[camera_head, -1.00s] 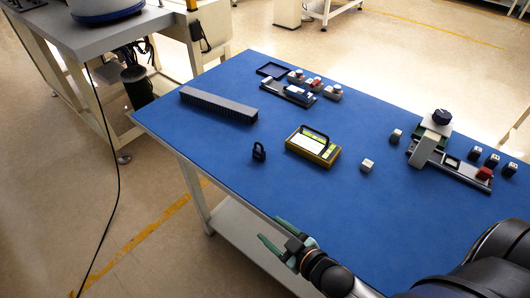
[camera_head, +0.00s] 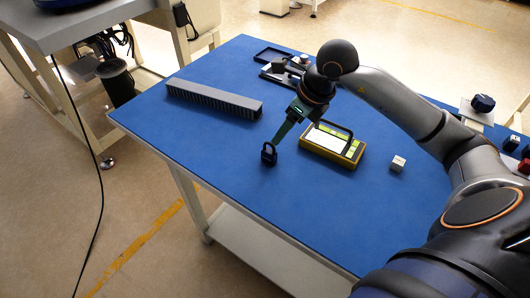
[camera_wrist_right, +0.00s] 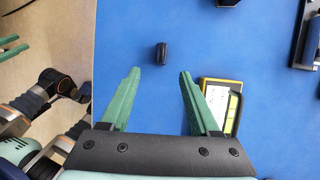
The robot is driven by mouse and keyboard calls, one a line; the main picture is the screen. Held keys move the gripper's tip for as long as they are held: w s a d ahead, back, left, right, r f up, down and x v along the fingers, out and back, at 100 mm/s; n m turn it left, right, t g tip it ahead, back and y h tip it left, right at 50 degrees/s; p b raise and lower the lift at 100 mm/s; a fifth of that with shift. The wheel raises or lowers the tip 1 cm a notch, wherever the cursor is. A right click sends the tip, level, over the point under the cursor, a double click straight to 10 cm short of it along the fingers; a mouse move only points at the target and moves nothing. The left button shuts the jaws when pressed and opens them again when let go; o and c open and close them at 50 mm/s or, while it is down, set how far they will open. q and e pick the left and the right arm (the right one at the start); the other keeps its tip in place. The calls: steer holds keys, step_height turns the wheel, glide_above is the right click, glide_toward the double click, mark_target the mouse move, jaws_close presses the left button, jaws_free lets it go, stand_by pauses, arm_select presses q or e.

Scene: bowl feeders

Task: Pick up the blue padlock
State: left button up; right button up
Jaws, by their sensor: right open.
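The blue padlock (camera_head: 268,153), very dark in the picture, stands upright on the blue table, left of the yellow device. In the right wrist view the padlock (camera_wrist_right: 161,53) lies ahead of my fingertips, roughly in line with the gap between them. My right gripper (camera_head: 279,142) reaches down right beside the padlock in the head view. Its green fingers (camera_wrist_right: 159,72) are apart with nothing between them. Green fingers of my left gripper (camera_wrist_right: 10,42) show partly at the left edge of the wrist view; their opening is unclear.
A yellow-framed device (camera_head: 333,144) with a black handle lies just right of the padlock. A long dark ribbed block (camera_head: 213,99) lies behind left. A small white cube (camera_head: 397,163) sits farther right. The table's left edge (camera_head: 180,160) is near; the surface in front is bare.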

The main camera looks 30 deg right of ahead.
mark_target(273, 147)
steer(key=x, duration=1.2)
steer(key=shift+d+f, duration=0.1)
steer(key=shift+d, duration=0.05)
jaws_close()
stand_by(0.3)
